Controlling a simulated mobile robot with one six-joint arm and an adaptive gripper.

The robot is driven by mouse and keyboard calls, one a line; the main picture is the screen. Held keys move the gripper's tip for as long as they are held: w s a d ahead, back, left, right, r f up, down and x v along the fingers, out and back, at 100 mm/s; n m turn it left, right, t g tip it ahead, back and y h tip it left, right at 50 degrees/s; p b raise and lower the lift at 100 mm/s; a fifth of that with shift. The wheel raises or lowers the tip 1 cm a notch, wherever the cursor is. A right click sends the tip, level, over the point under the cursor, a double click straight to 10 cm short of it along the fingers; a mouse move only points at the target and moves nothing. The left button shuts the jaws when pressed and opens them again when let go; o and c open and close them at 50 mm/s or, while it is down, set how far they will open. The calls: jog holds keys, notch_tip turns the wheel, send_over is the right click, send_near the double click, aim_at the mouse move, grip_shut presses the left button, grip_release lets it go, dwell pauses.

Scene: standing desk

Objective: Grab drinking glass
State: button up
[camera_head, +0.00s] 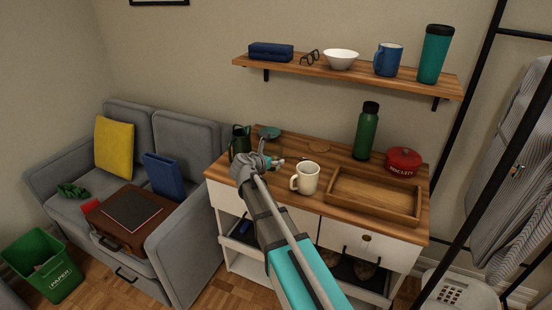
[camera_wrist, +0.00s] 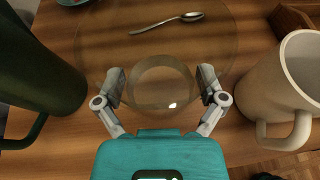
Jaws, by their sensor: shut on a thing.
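The drinking glass (camera_wrist: 158,68) is clear and hard to see; its round outline shows between my fingers in the wrist view, over the wooden cabinet top. My gripper (camera_wrist: 161,86) is shut on it, with one finger against each side. In the head view my gripper (camera_head: 268,162) is at the left part of the cabinet top (camera_head: 345,205), and the glass is hard to make out there. I cannot tell whether the glass touches the wood.
A cream mug (camera_head: 306,178) stands close to the right of my gripper, and a dark green pitcher (camera_head: 240,142) close to the left. A spoon (camera_wrist: 166,23) shows beyond the glass. A wooden tray (camera_head: 375,196), green bottle (camera_head: 366,130) and red biscuit tin (camera_head: 403,162) stand farther right.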

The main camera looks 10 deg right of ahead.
aim_at(274, 153)
jog(key=shift+s+a+r+p, duration=0.2)
jog(key=shift+s+r+p, duration=0.85)
jog(key=shift+r+p, duration=0.25)
jog(key=shift+s+a+r+p, duration=0.15)
jog(key=shift+s+r+p, duration=0.95)
jog(key=shift+r, duration=0.25)
jog(key=s+a+r+p, duration=0.1)
jog(key=s+r+p, duration=0.2)
jog(key=s, duration=0.5)
jog(key=shift+s+a+r+p, duration=0.3)
jog(key=shift+s+r+p, duration=0.05)
jog(key=shift+r+p, duration=0.1)
jog(key=shift+s, duration=0.1)
